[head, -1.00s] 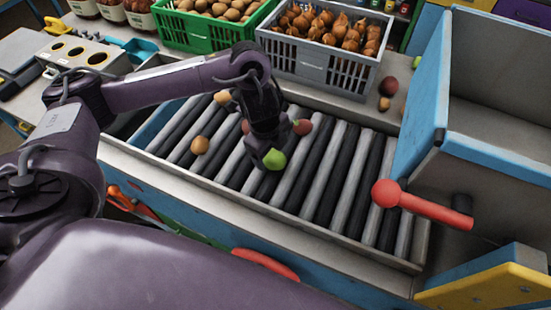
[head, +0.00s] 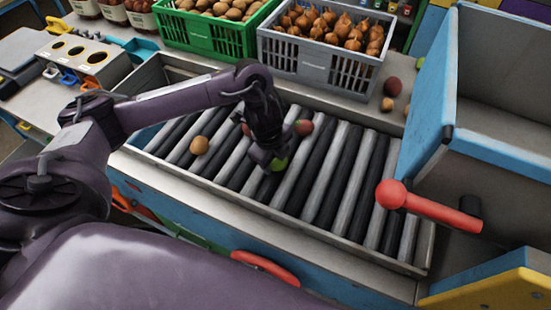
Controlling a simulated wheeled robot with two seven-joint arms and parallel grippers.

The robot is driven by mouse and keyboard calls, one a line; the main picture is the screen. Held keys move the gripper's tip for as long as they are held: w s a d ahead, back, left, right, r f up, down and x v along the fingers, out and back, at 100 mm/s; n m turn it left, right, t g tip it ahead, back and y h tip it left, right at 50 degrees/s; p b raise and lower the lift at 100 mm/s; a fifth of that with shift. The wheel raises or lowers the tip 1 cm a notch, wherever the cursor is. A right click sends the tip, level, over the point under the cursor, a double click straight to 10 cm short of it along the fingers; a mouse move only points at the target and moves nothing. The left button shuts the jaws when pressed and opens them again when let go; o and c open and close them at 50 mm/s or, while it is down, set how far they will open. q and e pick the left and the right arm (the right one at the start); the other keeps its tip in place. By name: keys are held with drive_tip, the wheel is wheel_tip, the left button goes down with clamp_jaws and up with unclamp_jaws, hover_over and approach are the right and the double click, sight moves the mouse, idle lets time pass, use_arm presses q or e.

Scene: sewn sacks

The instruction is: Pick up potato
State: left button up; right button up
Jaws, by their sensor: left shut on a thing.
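A round tan potato (head: 199,145) lies on the roller conveyor (head: 318,190), to the left of my left gripper and apart from it. My left gripper (head: 271,162) points down over the middle of the rollers and is shut on a green round fruit (head: 280,164). The fingers cover most of that fruit. A red fruit (head: 303,127) lies just right of the gripper, and part of another reddish fruit (head: 246,129) shows just left of it. My right gripper is not in view.
A green crate of potatoes (head: 208,38) and a grey crate of onions (head: 315,68) stand behind the rollers. A blue-edged bin (head: 425,105) with a red knobbed lever (head: 430,205) stands at the right. The rollers' right half is clear.

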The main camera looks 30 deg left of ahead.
use_arm(q)
drive_tip(key=shift+r+p, duration=0.3)
drive_tip(key=shift+r, duration=0.25)
wheel_tip(320, 180, up, 19)
drive_tip(key=p, duration=0.7)
drive_tip(key=shift+f, duration=0.1)
